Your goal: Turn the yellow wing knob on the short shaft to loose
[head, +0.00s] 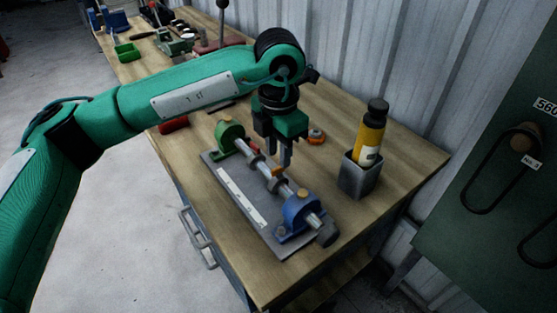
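A shaft (289,189) with collars runs between a green bearing block (229,134) and a blue bearing block (297,212) on a grey base plate. A small orange-red part (277,171) sits on the shaft near its middle, just below my fingers. Small yellow-brown caps top the blue block (303,194) and the green block (225,118). I cannot tell for sure which part is the yellow wing knob. My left gripper (278,153) points down over the middle of the shaft, its two fingers apart with nothing seen between them. Whether they touch the shaft parts is unclear. My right gripper is not in view.
A yellow bottle with a black cap (370,135) stands in a grey holder (358,176) to the right. An orange part (316,137) lies behind the shaft. A red object (173,125) lies at the left edge. Tools and a green tray (127,52) are farther back.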

